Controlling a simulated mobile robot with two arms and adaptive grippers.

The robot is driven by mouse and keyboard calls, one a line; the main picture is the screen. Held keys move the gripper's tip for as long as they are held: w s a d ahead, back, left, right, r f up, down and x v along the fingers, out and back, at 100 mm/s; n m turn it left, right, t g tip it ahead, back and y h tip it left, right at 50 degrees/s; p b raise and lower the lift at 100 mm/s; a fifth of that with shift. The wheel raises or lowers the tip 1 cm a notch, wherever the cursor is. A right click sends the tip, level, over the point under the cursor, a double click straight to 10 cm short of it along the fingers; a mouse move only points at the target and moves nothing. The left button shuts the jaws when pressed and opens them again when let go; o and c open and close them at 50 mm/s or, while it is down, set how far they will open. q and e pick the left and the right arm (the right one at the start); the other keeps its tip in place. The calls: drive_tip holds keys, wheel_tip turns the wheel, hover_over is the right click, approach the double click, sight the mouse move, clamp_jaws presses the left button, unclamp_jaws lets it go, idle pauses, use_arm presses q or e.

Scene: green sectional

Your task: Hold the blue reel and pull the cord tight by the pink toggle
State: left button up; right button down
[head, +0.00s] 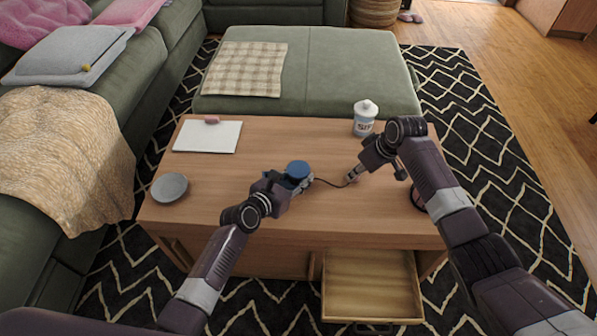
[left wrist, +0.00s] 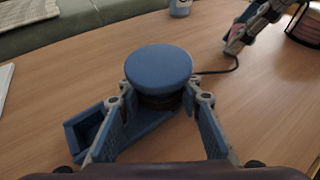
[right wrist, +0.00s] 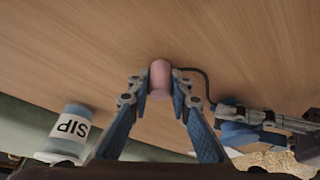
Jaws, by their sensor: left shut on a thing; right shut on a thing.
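The blue reel (head: 298,169) stands on the wooden coffee table, near the middle. My left gripper (head: 299,180) is shut on it; in the left wrist view the fingers sit on both sides of the reel (left wrist: 159,72), below its round blue top. A dark cord (head: 330,184) runs from the reel to the right and sags in a curve. My right gripper (head: 352,178) is shut on the pink toggle (right wrist: 160,78) at the cord's other end, low over the table. The cord (right wrist: 205,82) bends sharply beside the toggle in the right wrist view.
On the wooden table (head: 220,223) are a grey plate (head: 170,187), a white board (head: 208,136) with a pink block (head: 212,119), and a white lidded SIP jar (head: 365,118). A round dark object (head: 418,198) is partly behind my right arm. A drawer (head: 372,290) stands open in front.

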drive_tip(key=c, duration=1.7)
unclamp_jaws()
drive_tip(key=shift+f, duration=0.15)
use_arm(q)
drive_tip(key=o, duration=1.3)
drive_tip(key=shift+c, duration=0.2)
use_arm(e)
drive_tip(key=v, duration=1.2)
use_arm(q)
drive_tip(key=v, duration=1.2)
